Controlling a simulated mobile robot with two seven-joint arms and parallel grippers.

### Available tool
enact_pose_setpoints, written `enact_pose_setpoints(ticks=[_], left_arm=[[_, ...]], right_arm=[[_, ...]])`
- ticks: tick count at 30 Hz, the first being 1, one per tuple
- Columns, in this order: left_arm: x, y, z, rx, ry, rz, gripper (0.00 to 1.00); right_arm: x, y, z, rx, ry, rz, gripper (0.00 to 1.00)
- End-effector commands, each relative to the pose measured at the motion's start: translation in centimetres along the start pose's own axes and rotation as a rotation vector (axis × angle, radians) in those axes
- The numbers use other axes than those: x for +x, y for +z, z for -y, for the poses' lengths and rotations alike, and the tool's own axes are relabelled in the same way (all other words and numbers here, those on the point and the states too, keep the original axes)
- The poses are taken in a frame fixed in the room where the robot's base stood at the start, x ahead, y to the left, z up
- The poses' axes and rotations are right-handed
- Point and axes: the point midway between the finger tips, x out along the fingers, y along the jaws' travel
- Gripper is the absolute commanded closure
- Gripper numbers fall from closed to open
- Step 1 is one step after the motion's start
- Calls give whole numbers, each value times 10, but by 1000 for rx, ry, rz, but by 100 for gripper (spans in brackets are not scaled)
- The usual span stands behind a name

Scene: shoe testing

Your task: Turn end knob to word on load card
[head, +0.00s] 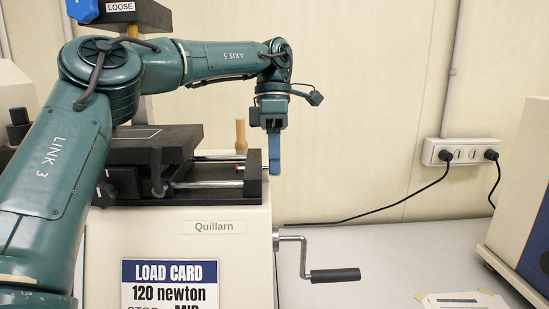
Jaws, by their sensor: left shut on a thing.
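The load card (170,283) is on the front of the pale machine, with a blue heading and "120 newton"; its lowest line, partly cut off by the frame, appears to end in "MID". My left gripper (274,166) points down at the right end of the machine's dark carriage and rails. Its blue fingers are shut at the rail end, apparently on the end knob. The knob itself is hidden behind the fingers, so its setting cannot be read. My right gripper is out of view.
A crank with a black handle (335,275) sticks out right of the machine (240,249). A wooden peg (241,136) stands behind the rails. A "LOOSE" label (120,6) shows top left. A socket strip (462,152) is on the wall.

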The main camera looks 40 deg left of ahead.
Motion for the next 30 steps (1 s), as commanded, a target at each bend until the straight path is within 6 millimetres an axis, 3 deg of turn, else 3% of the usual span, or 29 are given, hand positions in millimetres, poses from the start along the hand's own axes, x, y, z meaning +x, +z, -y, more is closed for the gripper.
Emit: enact_pose_setpoints(ticks=[9, 25, 26, 30], left_arm=[[0, 0, -3, 0, -132, 7, 96], [-1, 0, -3, 1, -156, 7, 96], [-1, 0, -3, 1, -156, 7, 72], [-1, 0, -3, 0, -156, 6, 60]], right_arm=[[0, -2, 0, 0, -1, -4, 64], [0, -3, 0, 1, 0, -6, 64], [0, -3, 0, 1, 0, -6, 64], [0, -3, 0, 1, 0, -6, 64]])
